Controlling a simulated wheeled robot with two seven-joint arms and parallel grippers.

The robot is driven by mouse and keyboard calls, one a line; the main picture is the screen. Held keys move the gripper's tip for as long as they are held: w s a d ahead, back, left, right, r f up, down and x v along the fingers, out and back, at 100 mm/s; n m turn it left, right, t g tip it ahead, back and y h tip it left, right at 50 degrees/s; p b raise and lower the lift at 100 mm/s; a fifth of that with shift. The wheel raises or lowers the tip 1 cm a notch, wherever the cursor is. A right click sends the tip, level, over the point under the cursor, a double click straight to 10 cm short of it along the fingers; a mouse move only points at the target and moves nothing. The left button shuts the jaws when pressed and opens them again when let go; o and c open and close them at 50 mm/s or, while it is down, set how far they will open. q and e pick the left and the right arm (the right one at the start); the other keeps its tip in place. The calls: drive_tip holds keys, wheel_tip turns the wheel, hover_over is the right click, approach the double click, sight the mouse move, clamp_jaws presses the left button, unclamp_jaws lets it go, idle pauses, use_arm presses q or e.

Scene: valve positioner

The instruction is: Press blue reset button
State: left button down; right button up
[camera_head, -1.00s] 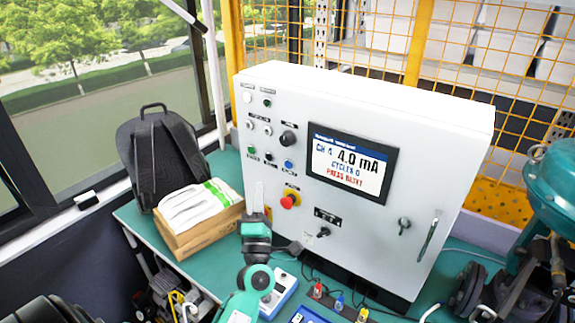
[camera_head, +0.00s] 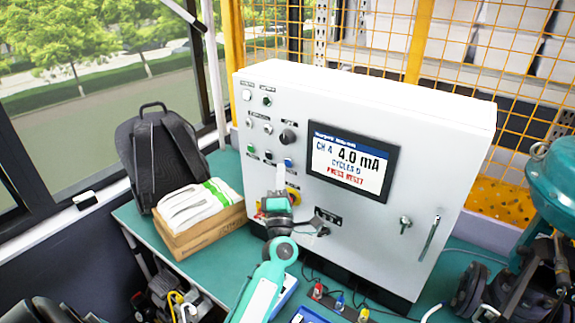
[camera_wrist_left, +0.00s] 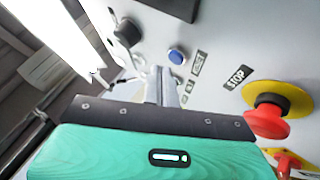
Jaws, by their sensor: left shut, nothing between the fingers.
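The blue reset button (camera_head: 288,162) is on the white control panel (camera_head: 400,220), below the black knob and left of the screen. In the left wrist view the blue button (camera_wrist_left: 176,56) is round and unobstructed, above a RESET label. My left gripper (camera_head: 280,170) is shut and empty. Its fingertips are just below the blue button in the head view; whether they touch the panel I cannot tell. In the left wrist view the shut fingers (camera_wrist_left: 160,75) point toward the panel just left of the button. My right gripper is not in view.
A red stop button on a yellow disc (camera_wrist_left: 266,122) is right of my left gripper in the wrist view. The screen (camera_head: 350,160) reads 4.0 mA and PRESS RESET. A black knob (camera_head: 287,136) is above the blue button. A box with white gloves (camera_head: 195,215) stands left.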

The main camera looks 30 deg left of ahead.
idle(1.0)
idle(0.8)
use_arm(q)
drive_tip(key=shift+w, duration=0.1)
drive_tip(key=shift+w, duration=0.35)
drive_tip(key=shift+w, duration=0.35)
idle(0.6)
drive_tip(key=shift+s, duration=0.8)
